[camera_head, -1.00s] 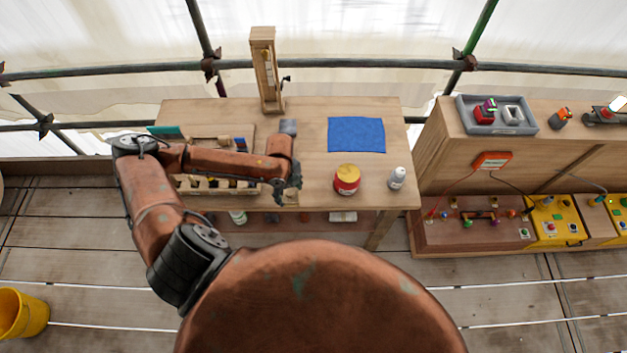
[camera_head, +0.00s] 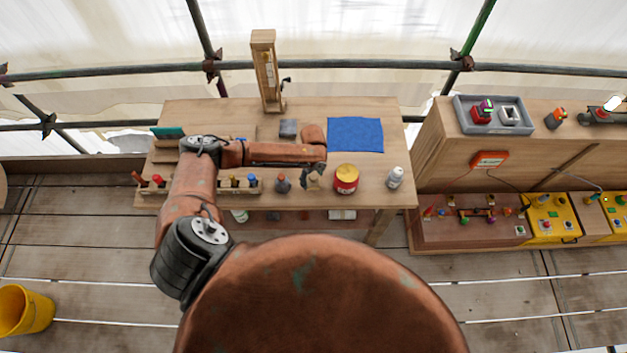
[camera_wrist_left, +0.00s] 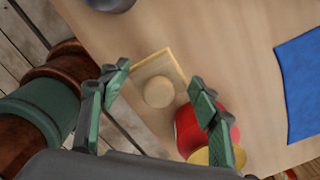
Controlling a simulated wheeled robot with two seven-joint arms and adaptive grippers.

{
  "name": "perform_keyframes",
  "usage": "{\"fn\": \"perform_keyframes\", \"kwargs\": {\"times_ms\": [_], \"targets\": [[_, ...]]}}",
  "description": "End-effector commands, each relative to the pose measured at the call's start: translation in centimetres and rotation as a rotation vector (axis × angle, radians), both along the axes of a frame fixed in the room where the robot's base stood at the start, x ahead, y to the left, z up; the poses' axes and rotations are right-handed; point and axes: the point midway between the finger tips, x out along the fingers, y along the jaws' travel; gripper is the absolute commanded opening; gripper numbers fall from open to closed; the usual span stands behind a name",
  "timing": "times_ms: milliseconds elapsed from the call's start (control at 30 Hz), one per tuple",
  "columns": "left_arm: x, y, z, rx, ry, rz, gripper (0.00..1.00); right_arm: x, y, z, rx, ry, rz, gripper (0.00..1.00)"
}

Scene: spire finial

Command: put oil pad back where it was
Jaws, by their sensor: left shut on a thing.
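My left gripper (camera_head: 313,180) hangs over the front part of the workbench, just left of the red and yellow tin. In the left wrist view its two green-lined fingers (camera_wrist_left: 160,92) stand on either side of a small pale square piece with a round disc on it, which I take to be the oil pad (camera_wrist_left: 158,92). The gripper is shut on it. In the head view the pad (camera_head: 315,184) is a small pale patch below the fingers, mostly hidden. I cannot tell its exact height above the bench. My right gripper is not in view.
A blue cloth (camera_head: 355,135) lies behind. A tool rack (camera_head: 215,184) lines the front left.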

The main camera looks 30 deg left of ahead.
Motion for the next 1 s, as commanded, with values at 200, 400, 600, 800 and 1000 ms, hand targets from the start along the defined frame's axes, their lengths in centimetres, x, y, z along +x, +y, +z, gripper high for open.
{"fn": "perform_keyframes", "kwargs": {"times_ms": [200,400,600,800,1000], "targets": [[0.6,-0.2,-1.6,0.000,0.002,0.002,0.37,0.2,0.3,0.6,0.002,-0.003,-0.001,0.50],[0.6,-0.2,-3.6,-0.001,-0.001,0.001,0.37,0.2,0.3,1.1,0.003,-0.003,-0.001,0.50],[0.6,-0.2,-3.8,-0.001,-0.001,0.001,0.37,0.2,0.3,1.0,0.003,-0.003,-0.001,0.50],[0.6,-0.2,-3.8,0.000,-0.001,0.001,0.69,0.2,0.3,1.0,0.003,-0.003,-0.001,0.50],[0.6,-0.2,-3.7,0.000,-0.001,0.001,0.74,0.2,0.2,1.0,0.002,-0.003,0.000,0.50]]}}
